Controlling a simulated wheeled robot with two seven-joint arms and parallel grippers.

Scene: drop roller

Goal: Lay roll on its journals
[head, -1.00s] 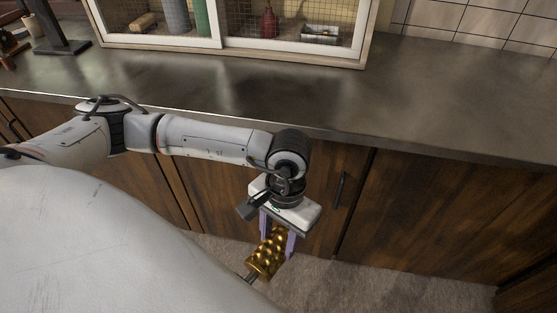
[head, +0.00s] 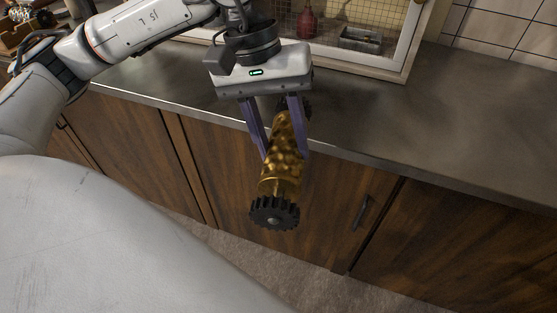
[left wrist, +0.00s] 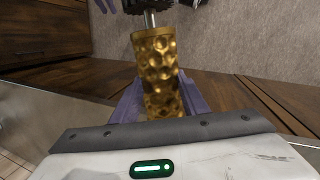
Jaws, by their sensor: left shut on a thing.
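The roll (head: 283,167) is a brass-coloured dimpled cylinder with a dark gear on its near end and a dark part at its far end. My left gripper (head: 285,155) is shut on the roll's body, one purple finger on each side. It holds the roll in the air in front of the counter's front edge. The left wrist view shows the dimpled roll (left wrist: 162,65) between the fingers, with a metal shaft and the gear at the top of the picture. My right gripper is not seen in the head view.
The grey counter (head: 450,130) is clear on the right. Wooden cupboard doors (head: 330,215) lie below the counter.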

